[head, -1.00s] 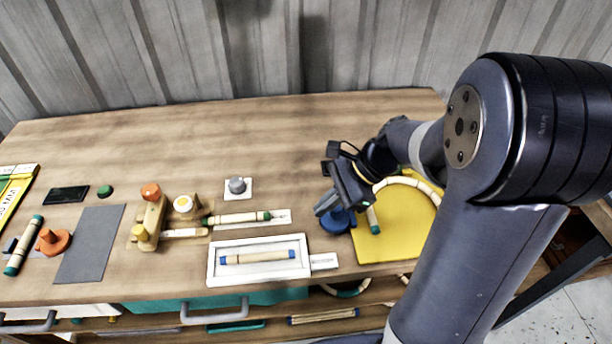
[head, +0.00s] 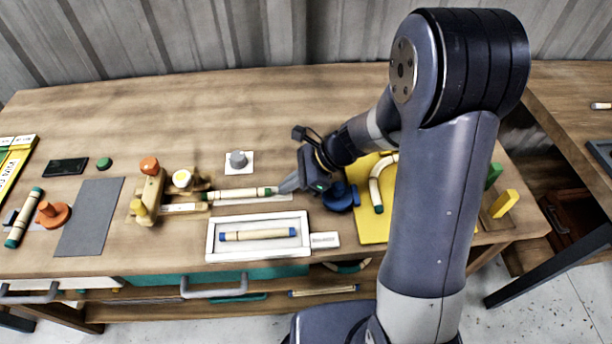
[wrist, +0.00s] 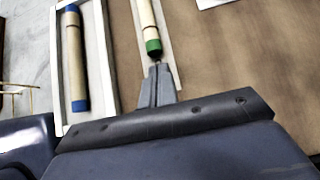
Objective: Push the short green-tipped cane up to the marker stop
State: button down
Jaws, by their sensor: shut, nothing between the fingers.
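The short green-tipped cane (head: 238,193) lies on a pale strip, with its green end toward my gripper. My gripper (head: 284,187) is shut and empty, just right of that end and in line with the cane. In the wrist view the shut fingertips (wrist: 159,70) are at the green tip of the cane (wrist: 147,25); touching or a hair apart, I cannot tell. Beyond the cane's left end stands a wooden fixture (head: 151,190) with orange and yellow knobs. I cannot make out which part is the marker stop.
A white tray (head: 213,240) holding a blue-tipped cane (head: 257,234) lies in front of the strip. A grey knob on a white plate (head: 238,160) stands behind it. The back of the bench is clear.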

aim_at(237, 191)
jog(key=shift+a, duration=0.65)
jog(key=shift+a, duration=0.1)
jog(key=a, duration=0.9)
jog(key=shift+s+a, duration=0.3)
jog(key=shift+a, duration=0.1)
jog(key=shift+d, duration=0.2)
jog(key=d, duration=0.1)
jog(key=d+r, duration=0.1)
jog(key=d, duration=0.3)
jog(key=shift+w+d+r, duration=0.1)
jog(key=shift+w+r, duration=0.05)
jog(key=shift+w, duration=0.1)
jog(key=v, duration=0.8)
